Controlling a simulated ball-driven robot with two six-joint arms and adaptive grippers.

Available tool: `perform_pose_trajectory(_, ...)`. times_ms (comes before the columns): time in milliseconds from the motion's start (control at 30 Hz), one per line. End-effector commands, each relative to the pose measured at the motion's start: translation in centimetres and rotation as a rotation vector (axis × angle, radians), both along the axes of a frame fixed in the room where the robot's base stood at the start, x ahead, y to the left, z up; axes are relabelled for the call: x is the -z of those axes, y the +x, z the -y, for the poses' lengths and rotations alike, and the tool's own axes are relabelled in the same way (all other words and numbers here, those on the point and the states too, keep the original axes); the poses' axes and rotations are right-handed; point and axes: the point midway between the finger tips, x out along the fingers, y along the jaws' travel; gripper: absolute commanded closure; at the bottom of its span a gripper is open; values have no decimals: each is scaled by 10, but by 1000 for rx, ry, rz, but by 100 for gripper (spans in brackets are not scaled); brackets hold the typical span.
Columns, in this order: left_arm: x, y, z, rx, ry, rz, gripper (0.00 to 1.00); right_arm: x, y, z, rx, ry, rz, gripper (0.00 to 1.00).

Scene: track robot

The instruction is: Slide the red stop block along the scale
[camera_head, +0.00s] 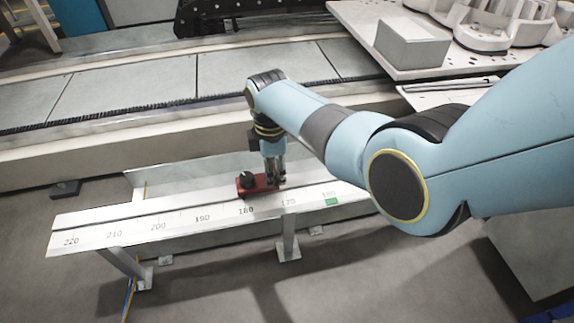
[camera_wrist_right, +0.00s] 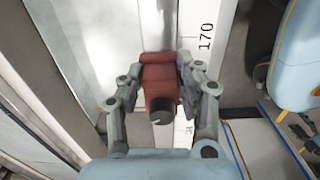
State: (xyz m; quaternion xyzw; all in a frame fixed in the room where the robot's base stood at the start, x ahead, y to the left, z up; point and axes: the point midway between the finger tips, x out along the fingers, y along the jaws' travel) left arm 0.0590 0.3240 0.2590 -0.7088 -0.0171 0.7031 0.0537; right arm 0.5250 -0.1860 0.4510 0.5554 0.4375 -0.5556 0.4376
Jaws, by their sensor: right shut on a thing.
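The red stop block (camera_head: 245,188) with a dark knob sits on the white scale rail (camera_head: 110,232), close to the 180 mark. In the right wrist view the red block (camera_wrist_right: 158,72) lies between the fingers, with the 170 mark beyond it. My right gripper (camera_head: 273,178) points down at the block's right part. In the right wrist view my right gripper (camera_wrist_right: 160,85) is shut on the block, a finger on each side. A green mark (camera_head: 332,201) lies on the scale near 160.
The scale stands on metal legs (camera_head: 288,240) over a grey floor. Behind it runs a long conveyor-like track (camera_head: 120,85) with a pale side wall. A table (camera_head: 370,45) with a grey box (camera_head: 412,44) and pale parts is at the upper right.

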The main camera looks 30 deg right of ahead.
Motion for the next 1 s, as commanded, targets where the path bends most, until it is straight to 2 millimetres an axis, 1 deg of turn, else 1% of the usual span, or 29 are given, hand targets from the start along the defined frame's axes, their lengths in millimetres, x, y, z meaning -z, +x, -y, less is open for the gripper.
perform_pose_trajectory(200,0,0,0,0,0,0,37,1,0,-1,-1,3,0,100)
perform_pose_trajectory(233,0,0,0,0,0,0,37,1,0,-1,-1,3,0,62)
perform_pose_trajectory(367,0,1,0,0,0,1,37,0,0,0,-1,2,-1,45)
perform_pose_trajectory(400,0,1,0,0,0,1,37,0,0,0,-1,2,0,42)
perform_pose_trajectory(667,0,0,0,0,-1,0,37,-1,0,0,-1,1,1,42)
perform_pose_trajectory(767,0,0,0,0,-1,0,37,-7,0,0,-1,1,1,42)
perform_pose_trajectory(867,0,0,0,0,-1,0,37,-21,1,0,0,1,4,42)
perform_pose_trajectory(1000,0,0,0,0,-1,0,37,-53,1,0,-1,2,5,42)
